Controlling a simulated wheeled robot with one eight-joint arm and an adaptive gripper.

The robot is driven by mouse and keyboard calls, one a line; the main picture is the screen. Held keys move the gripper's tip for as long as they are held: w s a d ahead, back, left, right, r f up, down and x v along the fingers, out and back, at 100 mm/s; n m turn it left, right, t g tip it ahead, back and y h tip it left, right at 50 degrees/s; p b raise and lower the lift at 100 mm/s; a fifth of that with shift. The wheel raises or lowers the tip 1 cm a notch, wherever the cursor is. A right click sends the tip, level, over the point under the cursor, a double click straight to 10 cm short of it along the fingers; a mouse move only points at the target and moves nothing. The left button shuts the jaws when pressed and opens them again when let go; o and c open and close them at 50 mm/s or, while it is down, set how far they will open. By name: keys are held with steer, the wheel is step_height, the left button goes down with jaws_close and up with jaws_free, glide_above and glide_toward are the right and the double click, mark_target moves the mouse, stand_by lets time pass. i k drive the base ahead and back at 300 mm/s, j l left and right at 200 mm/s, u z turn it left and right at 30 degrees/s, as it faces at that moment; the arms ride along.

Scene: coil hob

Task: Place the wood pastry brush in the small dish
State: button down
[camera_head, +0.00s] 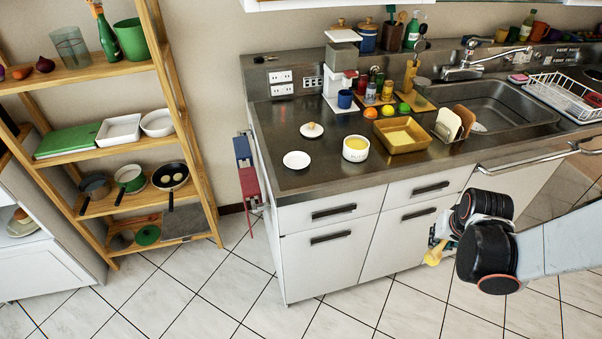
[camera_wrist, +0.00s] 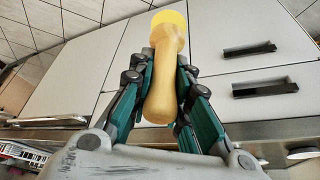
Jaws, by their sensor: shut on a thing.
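The wood pastry brush (camera_wrist: 160,85) has a pale wooden handle and a yellow head. My gripper (camera_wrist: 157,78) is shut on its handle, one finger on each side. In the head view the brush (camera_head: 433,257) shows below my gripper (camera_head: 440,240), in front of the white cabinet fronts and below counter height. A small white round dish (camera_head: 296,160) lies on the counter near its front left edge. It looks empty.
A white bowl with yellow contents (camera_head: 356,155) stands right of the dish. Behind it is a small white item with a wooden knob (camera_head: 312,130). Cabinet handles (camera_head: 417,213) stick out in front. Counter around the dish is clear.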

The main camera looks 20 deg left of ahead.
mark_target(296, 162)
steer(key=k+u, duration=0.1)
steer(key=u, duration=1.3)
steer(key=l+u, duration=0.25)
steer(key=l, duration=0.35)
steer(key=l+u, duration=0.3)
steer(key=l, duration=0.3)
steer(key=k+l+u, duration=0.1)
steer(key=l+u, duration=0.15)
steer(key=l, duration=0.35)
